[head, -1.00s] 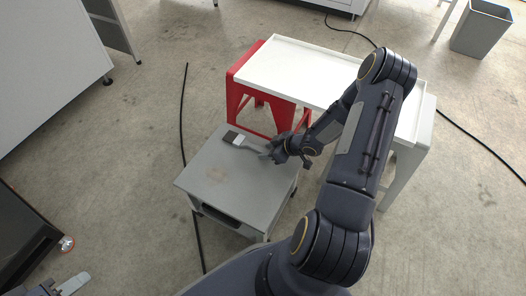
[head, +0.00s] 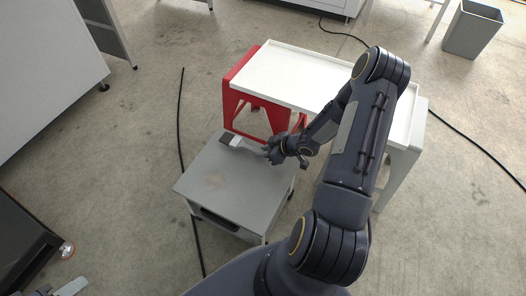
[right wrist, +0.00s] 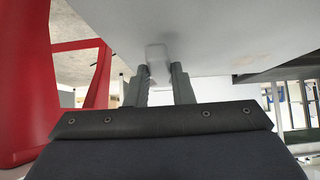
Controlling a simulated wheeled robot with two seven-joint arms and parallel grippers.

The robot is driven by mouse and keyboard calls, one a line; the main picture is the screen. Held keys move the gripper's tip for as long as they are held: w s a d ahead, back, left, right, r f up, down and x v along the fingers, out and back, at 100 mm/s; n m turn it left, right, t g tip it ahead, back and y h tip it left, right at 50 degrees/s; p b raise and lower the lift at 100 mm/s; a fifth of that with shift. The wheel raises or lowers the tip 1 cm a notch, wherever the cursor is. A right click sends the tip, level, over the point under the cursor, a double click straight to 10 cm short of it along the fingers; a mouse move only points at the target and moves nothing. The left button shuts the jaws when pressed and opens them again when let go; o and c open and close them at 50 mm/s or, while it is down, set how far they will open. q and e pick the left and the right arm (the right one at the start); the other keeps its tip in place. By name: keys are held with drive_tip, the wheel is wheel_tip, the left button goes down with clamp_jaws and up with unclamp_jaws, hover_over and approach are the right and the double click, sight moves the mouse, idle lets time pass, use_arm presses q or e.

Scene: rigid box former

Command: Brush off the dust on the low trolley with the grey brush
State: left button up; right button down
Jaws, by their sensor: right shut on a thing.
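The low trolley (head: 232,205) is a grey cart with a flat top, at the middle of the head view. A faint brownish dust patch (head: 215,180) lies on its top, left of centre. The grey brush (head: 237,141) is at the trolley's far edge, its handle towards my right gripper (head: 267,151). That gripper is shut on the handle, which shows pale between the fingers in the right wrist view (right wrist: 155,55). Whether the brush touches the top is unclear. Part of my left gripper (head: 70,288) shows at the bottom left; its jaws cannot be made out.
A white-topped table (head: 290,75) with a red end frame (head: 235,100) stands just behind the trolley, close to my right arm. Black cables (head: 181,120) run along the floor. A grey bin (head: 472,30) is at the far right. Floor left of the trolley is mostly clear.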

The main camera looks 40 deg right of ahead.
wheel_tip(320, 180, up, 8)
drive_tip(key=p, duration=0.6)
drive_tip(key=shift+f, duration=0.2)
drive_tip(key=shift+w+a+r, duration=0.1)
drive_tip(key=shift+w+a, duration=0.05)
drive_tip(key=shift+a, duration=0.1)
drive_tip(key=w+a+r+m+t+h, duration=0.1)
drive_tip(key=w+a+r+m+h, duration=0.2)
drive_tip(key=a+r, duration=0.5)
drive_tip(key=w+a+r+m+h, duration=0.1)
drive_tip(key=w+a+r+m, duration=0.1)
drive_tip(key=w+a+r, duration=0.35)
drive_tip(key=s+r+p, duration=0.5)
drive_tip(key=r+p, duration=0.6)
drive_tip(key=p, duration=0.1)
drive_tip(key=s+a+r+p, duration=0.1)
drive_tip(key=s+r+p, duration=0.3)
drive_tip(key=r+p, duration=0.8)
drive_tip(key=shift+s+a+r, duration=0.15)
drive_tip(key=shift+s+a, duration=0.15)
drive_tip(key=shift+s, duration=0.05)
